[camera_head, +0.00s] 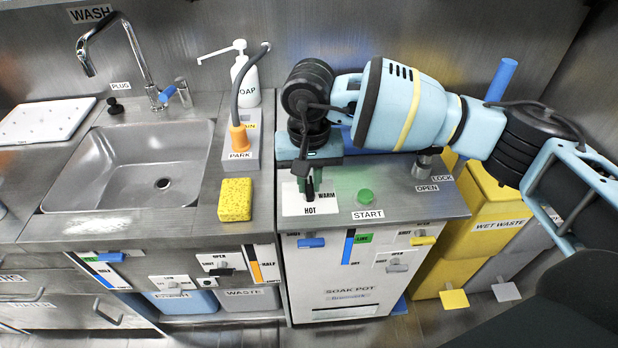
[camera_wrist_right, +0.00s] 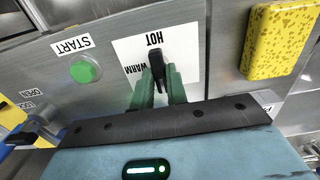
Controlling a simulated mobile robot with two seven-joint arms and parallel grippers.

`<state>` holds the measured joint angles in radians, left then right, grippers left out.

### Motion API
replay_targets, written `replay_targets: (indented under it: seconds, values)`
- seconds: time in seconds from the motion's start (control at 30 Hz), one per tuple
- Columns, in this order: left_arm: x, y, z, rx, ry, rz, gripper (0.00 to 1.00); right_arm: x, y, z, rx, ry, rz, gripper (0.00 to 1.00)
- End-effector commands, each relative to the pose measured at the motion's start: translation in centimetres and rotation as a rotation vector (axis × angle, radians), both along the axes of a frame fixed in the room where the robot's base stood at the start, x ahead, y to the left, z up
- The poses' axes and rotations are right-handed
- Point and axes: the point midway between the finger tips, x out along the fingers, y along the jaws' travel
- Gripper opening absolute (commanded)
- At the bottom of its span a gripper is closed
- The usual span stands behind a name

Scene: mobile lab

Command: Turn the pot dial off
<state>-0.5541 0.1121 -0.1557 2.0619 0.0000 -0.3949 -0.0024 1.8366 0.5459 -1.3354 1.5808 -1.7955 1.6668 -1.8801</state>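The pot dial is a black knob (camera_wrist_right: 159,64) on a white plate (camera_wrist_right: 190,58) marked HOT and WARM; its narrow end points toward HOT in the right wrist view. The same plate (camera_head: 296,204) lies on the soak pot's steel top in the head view, where my gripper partly covers it. My right gripper (camera_head: 305,193) points down at the dial. In the wrist view its green fingers (camera_wrist_right: 160,78) stand on either side of the knob, with the knob filling the narrow gap at their tips. Any OFF label is hidden. My left gripper is not in view.
A green START button (camera_head: 366,196) is right of the dial. A yellow sponge (camera_head: 235,199) lies to its left, near the sink (camera_head: 140,165). Yellow wet waste bins (camera_head: 492,215) are at the right.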

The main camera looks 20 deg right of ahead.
Motion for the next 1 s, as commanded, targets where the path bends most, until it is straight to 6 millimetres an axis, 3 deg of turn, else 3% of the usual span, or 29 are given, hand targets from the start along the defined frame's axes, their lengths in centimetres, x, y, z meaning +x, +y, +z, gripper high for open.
replay_targets:
  seconds: [0.03, 0.17, 0.47, 1.0]
  values:
    - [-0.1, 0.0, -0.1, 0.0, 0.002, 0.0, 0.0, 0.0, 0.0, 0.0, 0.0, 0.0, 0.002, 0.21]
    - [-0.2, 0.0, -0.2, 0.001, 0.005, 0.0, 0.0, 0.0, 0.0, 0.0, 0.0, 0.0, 0.001, 0.36]
    - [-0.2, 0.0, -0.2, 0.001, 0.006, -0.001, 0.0, 0.0, 0.0, 0.2, 0.0, 0.0, 0.0, 0.36]
    - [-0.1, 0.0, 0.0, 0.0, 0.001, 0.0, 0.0, 0.0, 0.0, 7.1, 0.001, -0.001, 0.0, 0.36]
